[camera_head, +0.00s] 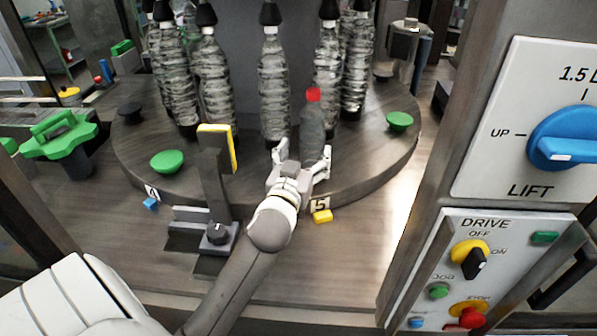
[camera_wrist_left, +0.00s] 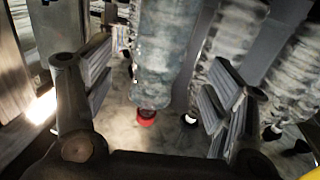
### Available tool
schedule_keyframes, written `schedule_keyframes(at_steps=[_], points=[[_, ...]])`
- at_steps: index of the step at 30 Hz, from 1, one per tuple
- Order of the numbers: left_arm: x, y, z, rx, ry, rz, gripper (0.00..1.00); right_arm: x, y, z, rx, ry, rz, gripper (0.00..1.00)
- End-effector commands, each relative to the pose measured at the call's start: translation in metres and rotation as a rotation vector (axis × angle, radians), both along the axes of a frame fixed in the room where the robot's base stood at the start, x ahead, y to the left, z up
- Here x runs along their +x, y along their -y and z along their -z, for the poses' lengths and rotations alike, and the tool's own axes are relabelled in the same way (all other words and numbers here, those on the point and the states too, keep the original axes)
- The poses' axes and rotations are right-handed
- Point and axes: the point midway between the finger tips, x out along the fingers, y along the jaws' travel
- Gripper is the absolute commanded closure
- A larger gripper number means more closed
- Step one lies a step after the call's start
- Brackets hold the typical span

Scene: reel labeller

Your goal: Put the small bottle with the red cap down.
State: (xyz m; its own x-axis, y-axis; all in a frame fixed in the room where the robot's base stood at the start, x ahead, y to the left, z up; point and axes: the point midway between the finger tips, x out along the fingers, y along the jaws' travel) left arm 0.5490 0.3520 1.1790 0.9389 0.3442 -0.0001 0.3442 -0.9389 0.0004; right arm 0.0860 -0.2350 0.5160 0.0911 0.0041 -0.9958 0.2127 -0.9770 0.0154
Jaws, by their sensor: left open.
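The small bottle (camera_head: 312,128) with the red cap (camera_head: 313,95) is upright on the round turntable (camera_head: 345,165), near its front edge. In the left wrist view the bottle (camera_wrist_left: 165,50) appears upside down, with its red cap (camera_wrist_left: 147,118) low in the picture. My left gripper (camera_head: 303,160) is open at the bottle's lower part, with one finger on each side. In the left wrist view the left gripper (camera_wrist_left: 158,68) shows gaps between both finger pads and the bottle. The bottle's foot is partly hidden by a finger. My right gripper is out of view.
Several large clear bottles (camera_head: 272,85) stand behind the small one, under black heads. A post with a yellow pad (camera_head: 216,165) stands left of my forearm. Green knobs (camera_head: 399,120) sit on the turntable. A control panel (camera_head: 490,230) rises at the right.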

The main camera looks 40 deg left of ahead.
Motion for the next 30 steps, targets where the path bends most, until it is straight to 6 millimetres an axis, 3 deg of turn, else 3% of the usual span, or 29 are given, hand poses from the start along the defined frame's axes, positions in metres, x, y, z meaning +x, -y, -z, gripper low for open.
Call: schedule_keyframes(at_steps=[3, 10, 30], points=[[-0.02, 0.007, 0.003, -0.001, 0.0, 0.0, 0.23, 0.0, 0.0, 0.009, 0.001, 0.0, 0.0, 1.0], [-0.043, 0.016, 0.001, 0.0, 0.0, 0.0, 0.23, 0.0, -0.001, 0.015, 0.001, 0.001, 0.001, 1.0], [-0.048, 0.018, 0.0, 0.001, 0.0, 0.0, 0.23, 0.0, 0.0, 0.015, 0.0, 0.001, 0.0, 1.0]])
